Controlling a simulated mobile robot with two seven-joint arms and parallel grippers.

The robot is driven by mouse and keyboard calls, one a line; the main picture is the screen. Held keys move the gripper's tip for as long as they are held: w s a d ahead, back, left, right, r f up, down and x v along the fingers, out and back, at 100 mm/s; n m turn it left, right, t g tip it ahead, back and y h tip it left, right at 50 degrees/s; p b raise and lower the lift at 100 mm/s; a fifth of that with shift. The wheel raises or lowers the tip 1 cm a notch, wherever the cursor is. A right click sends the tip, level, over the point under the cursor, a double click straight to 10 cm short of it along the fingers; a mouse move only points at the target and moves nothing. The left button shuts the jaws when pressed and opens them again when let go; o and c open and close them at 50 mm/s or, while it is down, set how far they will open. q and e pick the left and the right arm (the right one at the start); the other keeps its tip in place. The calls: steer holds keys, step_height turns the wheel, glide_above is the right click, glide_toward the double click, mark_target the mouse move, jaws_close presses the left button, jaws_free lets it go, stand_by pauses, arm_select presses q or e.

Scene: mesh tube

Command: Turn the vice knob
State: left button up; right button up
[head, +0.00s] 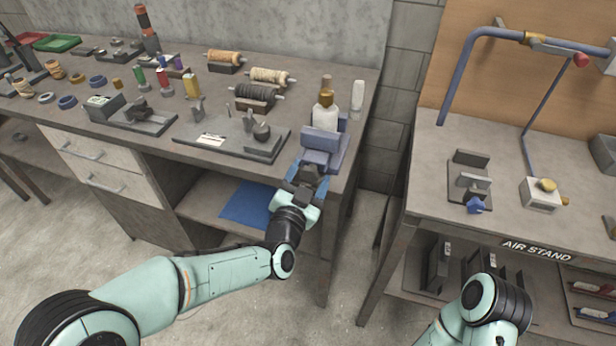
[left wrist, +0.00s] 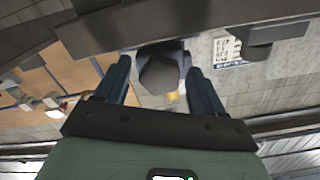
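The blue-grey vice (head: 323,158) is mounted at the front right corner of the long workbench. Its dark grey, faceted knob (left wrist: 158,75) shows in the left wrist view, end-on between my fingers. My left gripper (head: 309,172) is in front of the vice and covers the knob in the head view. In the left wrist view the gripper (left wrist: 158,66) is open, one blue finger on each side of the knob, with a visible gap on both sides. My right arm shows at the bottom right of the head view, but its gripper is out of the picture.
Bottles (head: 325,112) stand just behind the vice. A dark plate with fixtures (head: 222,140) lies left of it, with several spools and small parts beyond. A separate air stand (head: 540,250) is at the right, across a narrow floor gap.

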arm_select(q)
steer(key=shift+s, duration=0.1)
steer(key=v, duration=1.3)
steer(key=shift+s, duration=0.1)
